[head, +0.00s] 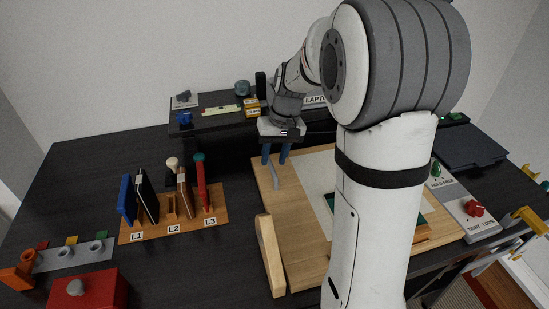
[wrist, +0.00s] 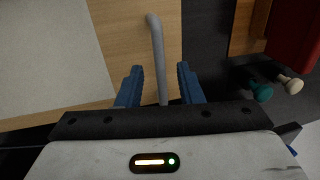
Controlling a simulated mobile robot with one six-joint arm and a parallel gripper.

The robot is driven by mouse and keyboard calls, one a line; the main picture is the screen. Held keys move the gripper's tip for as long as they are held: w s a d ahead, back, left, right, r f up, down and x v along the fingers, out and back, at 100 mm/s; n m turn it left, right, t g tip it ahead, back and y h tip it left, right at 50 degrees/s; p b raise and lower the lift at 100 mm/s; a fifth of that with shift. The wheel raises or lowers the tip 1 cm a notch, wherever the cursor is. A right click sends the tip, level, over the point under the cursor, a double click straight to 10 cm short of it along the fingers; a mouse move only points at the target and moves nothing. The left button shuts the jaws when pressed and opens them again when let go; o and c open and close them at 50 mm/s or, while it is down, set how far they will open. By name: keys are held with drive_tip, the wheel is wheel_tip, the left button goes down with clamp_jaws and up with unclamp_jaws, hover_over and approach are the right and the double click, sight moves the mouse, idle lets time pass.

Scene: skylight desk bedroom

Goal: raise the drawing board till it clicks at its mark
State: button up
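The drawing board (head: 289,215) is a pale wooden board with a white sheet on it, mid-desk in the head view and partly hidden behind my arm. How far it is tilted I cannot tell. A grey bar handle (head: 275,178) is at its left far part; in the wrist view the handle (wrist: 157,55) runs between my fingers. My gripper (head: 275,158) has two blue fingers, spread on either side of the handle with gaps showing in the wrist view (wrist: 159,88). No click mark can be made out.
A curved wooden piece (head: 268,255) stands by the board's lower left. A wooden rack (head: 148,232) labelled L1 to L3 holds upright items to the left. A red box (head: 85,290) is front left. A grey panel with a red knob (head: 474,209) is at right. A raised shelf (head: 215,126) is behind.

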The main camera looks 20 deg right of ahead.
drive_tip(key=shift+a+f, duration=0.15)
drive_tip(key=shift+f, duration=0.65)
drive_tip(key=shift+c, duration=0.5)
clamp_jaws()
